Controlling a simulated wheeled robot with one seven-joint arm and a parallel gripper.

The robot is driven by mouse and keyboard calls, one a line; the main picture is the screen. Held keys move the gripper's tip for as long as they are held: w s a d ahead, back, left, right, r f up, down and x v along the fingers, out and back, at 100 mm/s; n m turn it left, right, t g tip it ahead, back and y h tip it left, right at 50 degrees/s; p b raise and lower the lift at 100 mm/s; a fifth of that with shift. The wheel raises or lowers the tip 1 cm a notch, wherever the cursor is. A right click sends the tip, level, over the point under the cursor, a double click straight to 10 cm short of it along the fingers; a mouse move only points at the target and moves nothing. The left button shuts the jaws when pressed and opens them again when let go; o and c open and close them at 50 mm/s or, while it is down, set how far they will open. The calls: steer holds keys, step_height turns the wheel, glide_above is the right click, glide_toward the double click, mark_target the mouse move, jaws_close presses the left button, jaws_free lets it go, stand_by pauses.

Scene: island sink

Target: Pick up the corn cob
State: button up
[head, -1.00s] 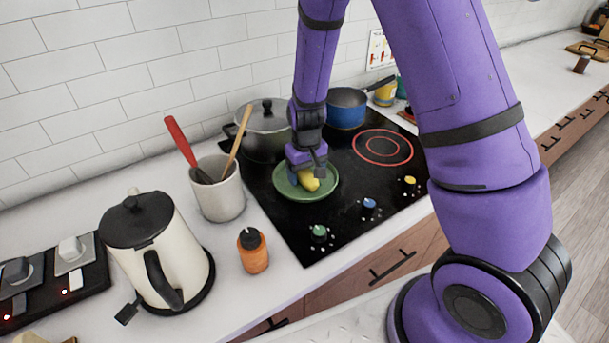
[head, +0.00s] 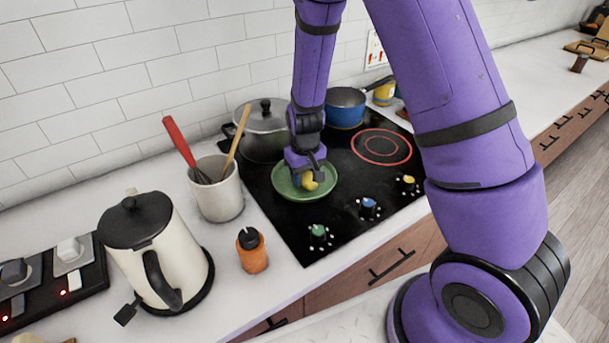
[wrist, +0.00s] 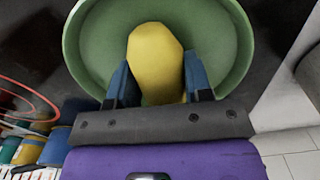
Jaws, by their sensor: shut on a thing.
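The yellow corn cob (head: 309,184) is at the green plate (head: 291,192) on the black stove top. In the wrist view the corn cob (wrist: 156,62) lies between the two blue fingers of my gripper (wrist: 156,84), which is shut on it. The green plate (wrist: 82,62) shows behind the cob. In the head view my gripper (head: 307,176) is low over the plate and partly hides the cob. I cannot tell whether the cob still touches the plate.
A lidded pot (head: 262,125) and a blue saucepan (head: 346,106) stand behind the plate. A utensil crock (head: 217,192), an orange bottle (head: 252,252) and a cream kettle (head: 158,250) stand on the counter to the left. The stove's right front is clear apart from knobs.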

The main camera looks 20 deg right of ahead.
steer(key=shift+r, duration=0.55)
step_height(320, 180, up, 2)
steer(key=shift+r, duration=0.1)
steer(key=s+a, duration=0.3)
steer(key=s, duration=0.1)
steer(key=s+a+r, duration=0.1)
steer(key=s+a, duration=0.2)
steer(key=s, duration=0.2)
steer(key=s+a, duration=0.3)
steer(key=s, duration=0.1)
steer(key=shift+s+r, duration=0.15)
steer(key=shift+r, duration=0.1)
